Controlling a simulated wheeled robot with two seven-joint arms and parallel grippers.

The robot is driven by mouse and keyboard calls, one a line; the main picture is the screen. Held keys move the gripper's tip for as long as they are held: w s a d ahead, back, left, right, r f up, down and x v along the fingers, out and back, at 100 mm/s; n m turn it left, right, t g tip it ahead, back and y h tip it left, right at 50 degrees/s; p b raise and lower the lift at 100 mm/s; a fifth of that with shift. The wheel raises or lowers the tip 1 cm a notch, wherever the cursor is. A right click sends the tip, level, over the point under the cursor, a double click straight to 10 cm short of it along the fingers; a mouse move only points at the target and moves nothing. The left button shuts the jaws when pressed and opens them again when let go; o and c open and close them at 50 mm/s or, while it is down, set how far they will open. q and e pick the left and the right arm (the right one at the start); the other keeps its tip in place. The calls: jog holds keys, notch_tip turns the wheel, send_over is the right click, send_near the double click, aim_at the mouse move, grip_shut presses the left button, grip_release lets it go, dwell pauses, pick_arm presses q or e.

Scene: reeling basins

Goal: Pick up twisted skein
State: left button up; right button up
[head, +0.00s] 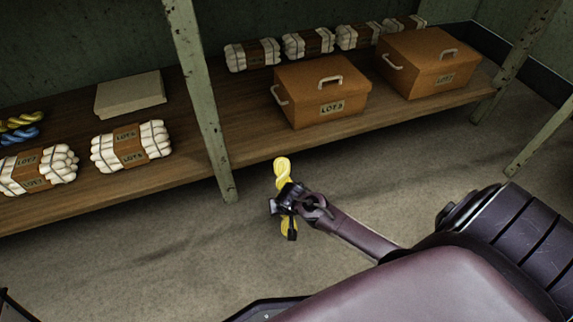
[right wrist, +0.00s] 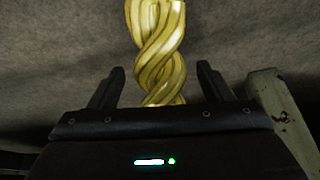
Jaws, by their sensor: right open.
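A yellow twisted skein (head: 282,171) shows in the head view at the floor in front of the shelf, partly hidden by my right gripper (head: 288,203). In the right wrist view the skein (right wrist: 160,45) stretches from the top edge down between the two fingers of the right gripper (right wrist: 157,80). The fingers are open, one on each side, with a visible gap to the skein. Its lower end is hidden behind the gripper body. My left gripper is not in view.
A wooden shelf (head: 240,150) with green posts (head: 205,110) holds orange boxes (head: 322,92), LOTS bundles (head: 131,146), a pale flat box (head: 130,94), and yellow and blue skeins (head: 22,133) at far left. A post (right wrist: 280,115) stands right of the gripper. Floor around is clear.

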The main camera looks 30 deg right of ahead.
jog(key=shift+w, duration=0.1)
jog(key=c, duration=1.2)
jog(key=shift+o, duration=0.2)
